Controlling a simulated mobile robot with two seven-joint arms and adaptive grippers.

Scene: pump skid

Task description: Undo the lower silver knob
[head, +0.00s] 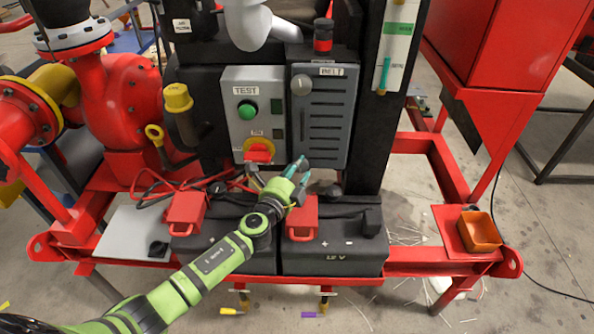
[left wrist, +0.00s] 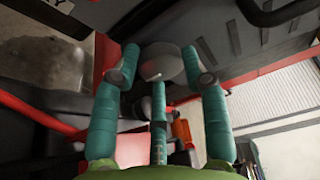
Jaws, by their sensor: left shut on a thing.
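The grey belt cover (head: 323,115), labelled BELT, stands upright at the middle of the head view. Its upper silver knob (head: 301,85) is in plain sight near the top left. My left gripper (head: 296,171) is at the cover's bottom left corner, where it hides the lower knob in the head view. In the left wrist view the lower silver knob (left wrist: 165,62) sits between the teal fingers of my left gripper (left wrist: 160,72), which is shut on it. My right gripper is not in view.
A panel with a green TEST button (head: 247,110) and a red-yellow switch (head: 259,150) is left of the cover. Black batteries (head: 335,258) with red terminal covers (head: 303,218) lie below. An orange bin (head: 479,231) sits on the red frame at right.

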